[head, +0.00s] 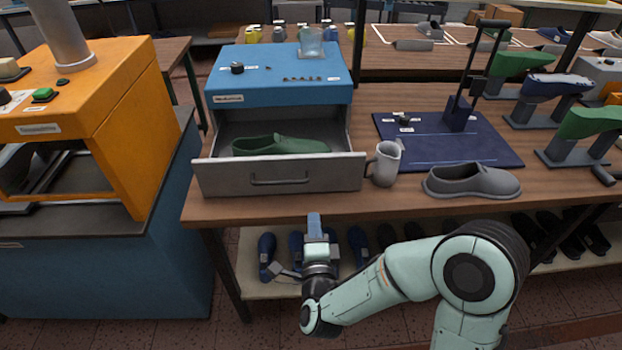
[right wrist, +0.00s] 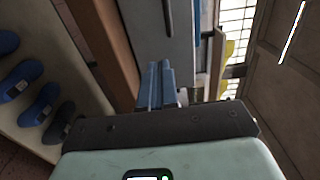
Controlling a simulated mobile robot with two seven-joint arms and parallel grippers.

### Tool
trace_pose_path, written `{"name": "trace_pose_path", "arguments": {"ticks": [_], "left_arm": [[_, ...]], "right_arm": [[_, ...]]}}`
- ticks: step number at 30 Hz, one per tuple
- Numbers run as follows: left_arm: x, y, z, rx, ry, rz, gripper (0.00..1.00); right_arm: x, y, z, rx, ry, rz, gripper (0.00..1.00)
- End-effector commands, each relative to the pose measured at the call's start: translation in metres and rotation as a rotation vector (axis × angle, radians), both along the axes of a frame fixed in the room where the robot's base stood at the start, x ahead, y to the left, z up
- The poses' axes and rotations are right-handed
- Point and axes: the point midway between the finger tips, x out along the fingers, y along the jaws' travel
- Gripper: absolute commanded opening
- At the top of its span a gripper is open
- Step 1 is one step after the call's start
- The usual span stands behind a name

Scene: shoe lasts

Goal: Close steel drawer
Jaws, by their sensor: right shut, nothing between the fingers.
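The steel drawer (head: 225,178) stands open, pulled out toward me from the blue cabinet (head: 285,75) on the wooden table. A green shoe (head: 280,145) lies inside it. The drawer's front has a dark bar handle (head: 279,181). My right gripper (head: 314,218) is shut and empty, its blue fingers pointing up, below and in front of the drawer front, apart from it. In the right wrist view the shut fingers (right wrist: 155,85) point toward the grey drawer front (right wrist: 165,30). My left gripper is not in view.
A grey mug (head: 385,163) stands close to the drawer's right end, and a grey shoe (head: 471,181) lies further right. A glass (head: 311,42) stands on the cabinet. An orange machine (head: 120,110) is at the left. Below the table, a shelf (head: 250,278) holds several shoes.

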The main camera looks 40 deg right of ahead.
Motion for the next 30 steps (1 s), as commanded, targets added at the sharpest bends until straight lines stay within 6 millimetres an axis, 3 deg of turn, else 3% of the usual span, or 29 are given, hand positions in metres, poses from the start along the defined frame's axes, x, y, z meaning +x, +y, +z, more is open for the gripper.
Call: {"name": "trace_pose_path", "arguments": {"ticks": [1,7,21,30], "left_arm": [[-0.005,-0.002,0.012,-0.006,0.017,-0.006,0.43],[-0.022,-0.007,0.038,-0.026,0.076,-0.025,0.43],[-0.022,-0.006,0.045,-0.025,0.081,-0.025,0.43],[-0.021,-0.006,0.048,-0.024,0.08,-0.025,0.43]], "right_arm": [[0.002,-0.001,0.003,0.004,0.005,0.001,0.0],[0.009,-0.002,-0.001,0.007,0.002,0.003,0.0],[0.09,-0.053,-0.004,0.004,-0.001,0.001,0.0],[0.106,-0.062,-0.004,0.001,0.0,0.003,0.0]]}}
